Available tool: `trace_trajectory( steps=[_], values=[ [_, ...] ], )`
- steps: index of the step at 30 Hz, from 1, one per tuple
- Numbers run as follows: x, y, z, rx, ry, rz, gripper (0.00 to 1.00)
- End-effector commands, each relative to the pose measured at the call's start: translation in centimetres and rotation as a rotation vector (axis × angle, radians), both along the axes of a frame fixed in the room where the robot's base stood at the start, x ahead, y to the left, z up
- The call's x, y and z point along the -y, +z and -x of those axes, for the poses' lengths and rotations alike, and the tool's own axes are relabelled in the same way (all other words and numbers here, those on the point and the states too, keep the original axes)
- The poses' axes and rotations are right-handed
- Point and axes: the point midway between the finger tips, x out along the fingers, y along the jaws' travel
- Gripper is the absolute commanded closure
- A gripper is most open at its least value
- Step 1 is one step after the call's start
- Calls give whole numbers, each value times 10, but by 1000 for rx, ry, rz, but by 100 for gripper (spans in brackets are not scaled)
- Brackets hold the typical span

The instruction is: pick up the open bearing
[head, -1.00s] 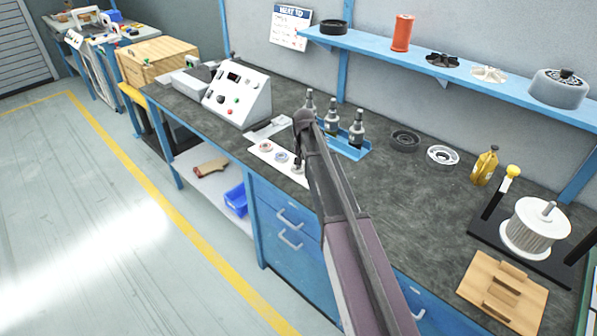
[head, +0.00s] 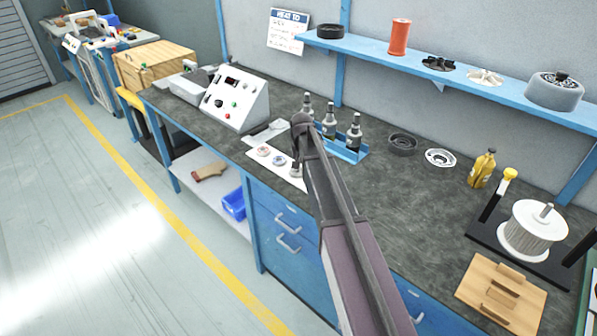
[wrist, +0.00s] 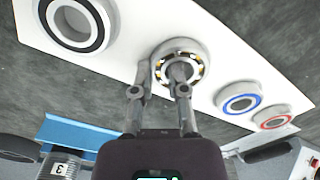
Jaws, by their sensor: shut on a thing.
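The open bearing (wrist: 200,68), a ring with bare balls showing, is at the upper middle of the wrist view. My gripper (wrist: 166,72) is shut on one side of its ring. One finger reaches into the bore and the other is at the outer side. The bearing is at the white mat (wrist: 125,53); I cannot tell whether it touches it. The mat also shows in the head view (head: 270,162), where my arm hides the open bearing.
On the mat are a blue-sealed bearing (wrist: 239,103), a red-sealed bearing (wrist: 273,122) and a larger black-sealed bearing (wrist: 102,38). A blue rack with bottles (head: 354,132) stands behind my arm. A control box (head: 236,97) is to the left.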

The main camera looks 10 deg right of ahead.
Motion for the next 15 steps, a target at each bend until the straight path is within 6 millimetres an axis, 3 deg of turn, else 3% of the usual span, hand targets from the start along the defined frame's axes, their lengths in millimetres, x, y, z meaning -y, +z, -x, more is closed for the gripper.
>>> trace_trajectory(
  steps=[15],
  values=[
    [0, 22, 0, 0, 0, 0, 100]
  ],
)
